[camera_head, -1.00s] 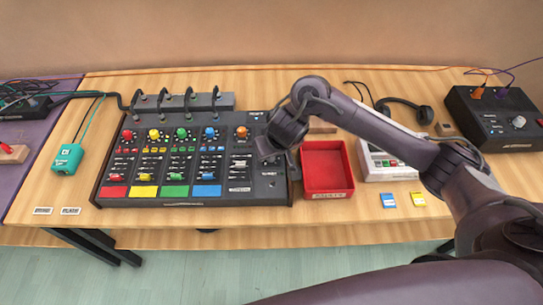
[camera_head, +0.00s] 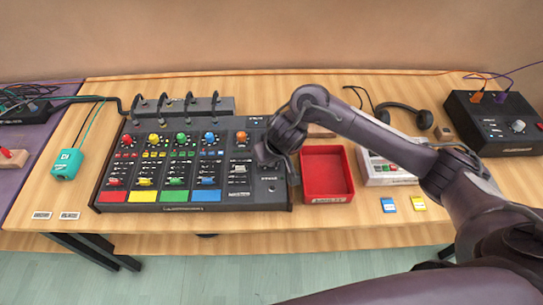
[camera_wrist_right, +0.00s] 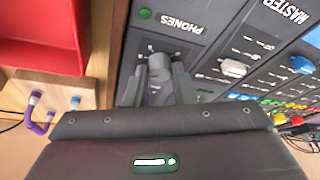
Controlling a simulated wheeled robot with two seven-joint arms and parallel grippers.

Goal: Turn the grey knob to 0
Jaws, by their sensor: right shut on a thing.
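The grey knob (camera_wrist_right: 159,66) sits on the dark mixer panel near the PHONES label in the right wrist view. Small scale marks show around it, but its digits are too small to read. My right gripper (camera_wrist_right: 158,78) has its two fingers on either side of the knob and is shut on it. In the head view my right gripper (camera_head: 266,155) is over the right part of the mixer (camera_head: 262,190), and it hides the knob there. My left gripper is in neither view.
A red tray (camera_head: 327,198) stands just right of the mixer, with a white device (camera_head: 385,175) beyond it. Coloured knobs and sliders fill the mixer's left side. Headphones (camera_head: 405,113) and a dark box (camera_head: 497,133) lie farther right.

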